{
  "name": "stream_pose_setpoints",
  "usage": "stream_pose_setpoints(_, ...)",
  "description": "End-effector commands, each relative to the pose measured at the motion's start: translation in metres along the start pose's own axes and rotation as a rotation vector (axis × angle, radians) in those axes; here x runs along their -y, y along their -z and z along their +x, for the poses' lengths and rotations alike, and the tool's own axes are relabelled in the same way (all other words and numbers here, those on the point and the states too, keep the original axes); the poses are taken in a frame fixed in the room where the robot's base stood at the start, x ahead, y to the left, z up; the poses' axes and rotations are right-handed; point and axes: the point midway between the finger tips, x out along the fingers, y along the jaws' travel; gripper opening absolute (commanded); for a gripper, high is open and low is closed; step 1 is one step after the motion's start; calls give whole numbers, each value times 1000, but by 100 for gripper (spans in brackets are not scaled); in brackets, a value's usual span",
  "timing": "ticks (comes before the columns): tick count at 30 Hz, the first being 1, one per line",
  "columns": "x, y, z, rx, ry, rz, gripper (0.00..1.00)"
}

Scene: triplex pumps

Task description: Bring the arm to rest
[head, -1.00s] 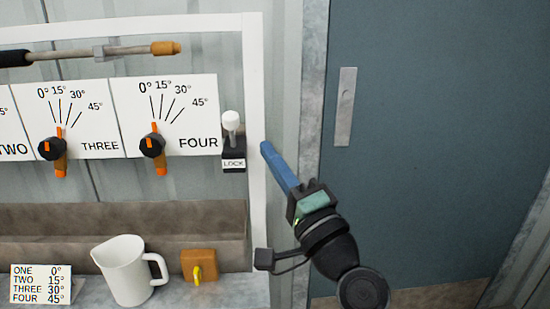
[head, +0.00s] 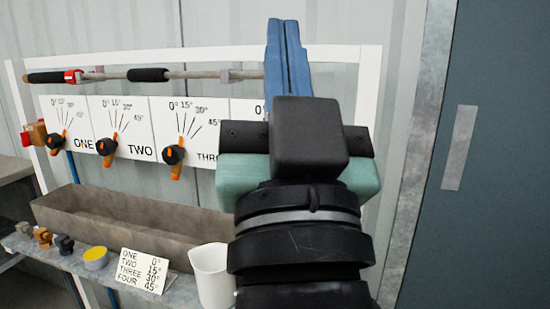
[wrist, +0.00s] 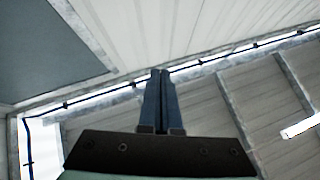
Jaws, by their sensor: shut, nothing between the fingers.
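My gripper (head: 284,55) stands up close in front of the head camera. Its two blue fingers are together and empty, pointing upward. In the wrist view the fingers (wrist: 160,100) are also together, with the ceiling and upper walls behind them. My arm and gripper hide the FOUR dial and part of the panel's right side. Nothing touches the fingers in either view.
Dial panels ONE (head: 67,122), TWO (head: 122,130) and THREE (head: 185,128) hang on a white frame (head: 369,95) under a horizontal rod (head: 195,74). Below are a trough (head: 120,218), a white jug (head: 209,275) and an angle card (head: 142,270). A blue-grey door (head: 500,150) is at right.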

Motion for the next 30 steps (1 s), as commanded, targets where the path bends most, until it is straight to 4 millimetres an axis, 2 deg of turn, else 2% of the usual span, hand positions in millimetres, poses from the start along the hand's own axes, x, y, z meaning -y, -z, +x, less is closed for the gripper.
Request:
stream_pose_setpoints(1,11,26,-8,-62,-8,-71,0)
stream_pose_setpoints(2,16,41,-14,-97,-18,-114,0)
stream_pose_setpoints(3,17,58,-5,-108,-28,-138,0)
stream_pose_setpoints(11,20,111,49,-96,-28,-129,0)
stream_pose_setpoints(21,28,190,119,-94,-27,-127,0)
stream_pose_setpoints(25,30,214,141,-94,-27,-127,0)
stream_pose_setpoints(30,32,231,156,-93,-27,-126,0)
